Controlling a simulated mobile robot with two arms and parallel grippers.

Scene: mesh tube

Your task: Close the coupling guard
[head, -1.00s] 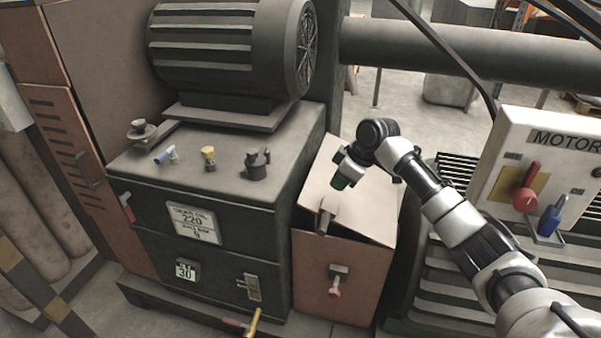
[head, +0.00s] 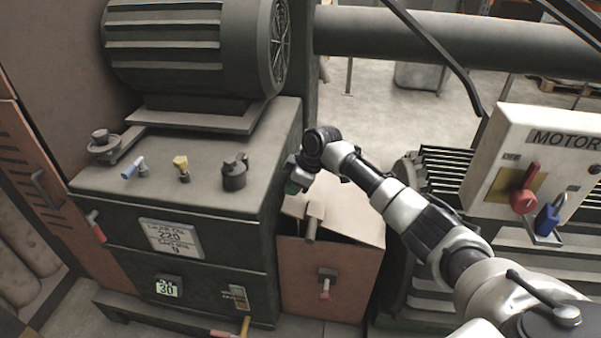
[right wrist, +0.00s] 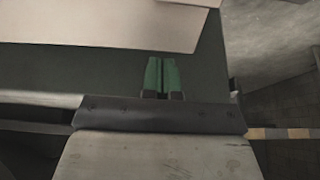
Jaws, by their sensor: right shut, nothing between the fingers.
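The coupling guard appears to be the reddish-brown box (head: 328,278) beside the dark gearbox. Its pale lid (head: 352,212) is tilted, with a dark gap under its front edge. A grey handle (head: 313,222) sticks out at the lid's front. My right gripper (head: 293,187) is by the lid's left edge, close to the gearbox side; my wrist and arm hide the lid's back. In the right wrist view its green fingers (right wrist: 162,75) are together and empty, with a pale panel (right wrist: 95,25) ahead to the left. I cannot tell whether they touch the lid. My left gripper is out of view.
The gearbox (head: 190,190) with a motor (head: 190,50) on top stands left of the guard. A white motor switch box (head: 545,170) with a red knob and blue padlock is at right. A thick pipe (head: 440,45) runs behind.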

